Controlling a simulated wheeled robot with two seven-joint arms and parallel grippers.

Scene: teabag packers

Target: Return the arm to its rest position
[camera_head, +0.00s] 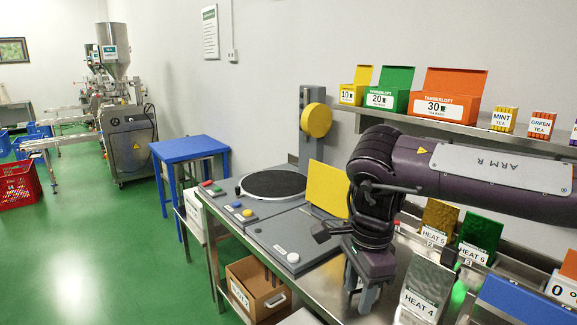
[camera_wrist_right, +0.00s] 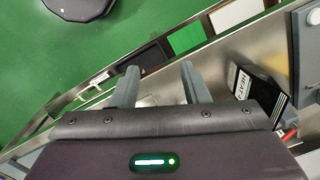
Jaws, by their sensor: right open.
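My right arm reaches in from the right in the head view. Its gripper (camera_head: 362,290) points down over the metal work table (camera_head: 400,308), with the two fingers apart and nothing visible between them. In the right wrist view the gripper's fingers (camera_wrist_right: 160,84) are also spread and empty, above the table edge. A HEAT 4 box (camera_head: 424,288) stands just right of the gripper in the head view, apart from it. A dark HEAT box (camera_wrist_right: 262,88) lies to the right of the fingers in the wrist view. My left gripper is not in view.
HEAT 5 (camera_head: 438,218) and HEAT 6 (camera_head: 479,235) boxes stand behind the gripper. A grey machine with a round dark plate (camera_head: 272,184) and a yellow panel (camera_head: 328,187) are left of the arm. A wall shelf (camera_head: 470,137) holds tea boxes above.

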